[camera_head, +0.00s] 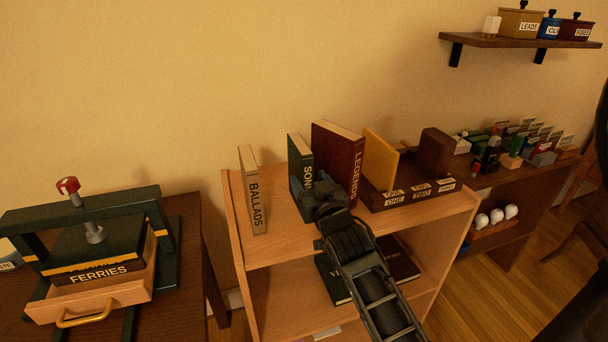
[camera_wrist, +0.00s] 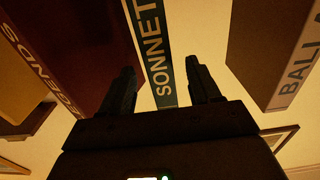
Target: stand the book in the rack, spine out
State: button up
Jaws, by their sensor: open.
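The dark green SONNETS book (camera_head: 301,160) stands upright on the top of a wooden shelf unit, spine toward the front. In the wrist view its spine (camera_wrist: 155,50) shows between the two fingers. My gripper (camera_head: 325,190) is open in front of the lower part of this book, one finger to each side of the spine as seen. How far the fingers reach along the covers cannot be told. The brown rack (camera_head: 412,198) with white number labels stands to the right. A yellow upright piece (camera_head: 380,158) and a dark brown block (camera_head: 434,153) rise from it.
The maroon LEGENDS book (camera_head: 338,155) stands close right of SONNETS, and the BALLADS book (camera_head: 252,190) stands apart to the left. Books lie on the lower shelf. A press (camera_head: 90,225) holding the FERRIES book stands at left. A wall shelf (camera_head: 520,41) hangs at upper right.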

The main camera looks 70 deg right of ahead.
jog(key=v, duration=0.5)
jog(key=shift+s+a+b, duration=0.25)
jog(key=shift+a+b, duration=0.05)
jog(key=shift+b, duration=0.1)
